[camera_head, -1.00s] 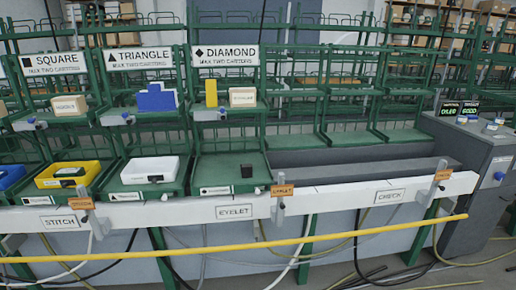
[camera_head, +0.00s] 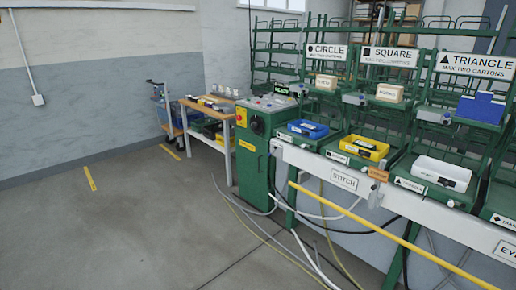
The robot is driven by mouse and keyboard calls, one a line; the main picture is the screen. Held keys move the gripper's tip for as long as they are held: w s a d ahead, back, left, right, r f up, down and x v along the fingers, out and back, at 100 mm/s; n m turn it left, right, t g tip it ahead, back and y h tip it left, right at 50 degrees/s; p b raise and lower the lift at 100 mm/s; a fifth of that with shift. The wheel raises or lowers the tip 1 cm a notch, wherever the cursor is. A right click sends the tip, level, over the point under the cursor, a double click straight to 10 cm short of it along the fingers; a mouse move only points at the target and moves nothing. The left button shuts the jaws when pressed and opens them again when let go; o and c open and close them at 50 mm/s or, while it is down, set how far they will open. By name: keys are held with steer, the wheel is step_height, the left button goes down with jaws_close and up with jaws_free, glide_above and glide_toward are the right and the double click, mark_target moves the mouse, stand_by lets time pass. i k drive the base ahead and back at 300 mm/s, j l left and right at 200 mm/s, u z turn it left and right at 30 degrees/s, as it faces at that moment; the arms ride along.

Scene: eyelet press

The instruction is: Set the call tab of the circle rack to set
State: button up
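The circle rack, marked by its white CIRCLE sign (camera_head: 327,51), stands near the middle right, left of the square rack. A small pale carton (camera_head: 326,81) sits on its upper shelf. A small grey fitting (camera_head: 300,89) at the left of that shelf's front edge looks like its call tab; it is too small to tell its position. A similar fitting (camera_head: 362,99) shows on the square rack. My gripper is not in view.
A green machine (camera_head: 253,152) stands left of the racks. A yellow rail (camera_head: 385,231) runs along the bench front, with cables on the floor. A work table (camera_head: 207,107) and trolley stand behind. The floor (camera_head: 130,225) at left is clear.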

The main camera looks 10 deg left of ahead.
mark_target(325, 53)
steer(key=i+j, duration=0.1)
steer(key=i, duration=0.4)
steer(key=i+j, duration=0.1)
steer(key=i, duration=0.4)
steer(key=i+j, duration=0.15)
steer(key=i, duration=0.35)
steer(key=i+j+z, duration=0.1)
steer(key=i, duration=0.4)
steer(key=i+j, duration=0.15)
steer(key=i, duration=0.35)
steer(key=i+j, duration=0.15)
steer(key=i, duration=0.35)
steer(key=i+j, duration=0.15)
steer(key=i, duration=0.35)
steer(key=l+z, duration=0.05)
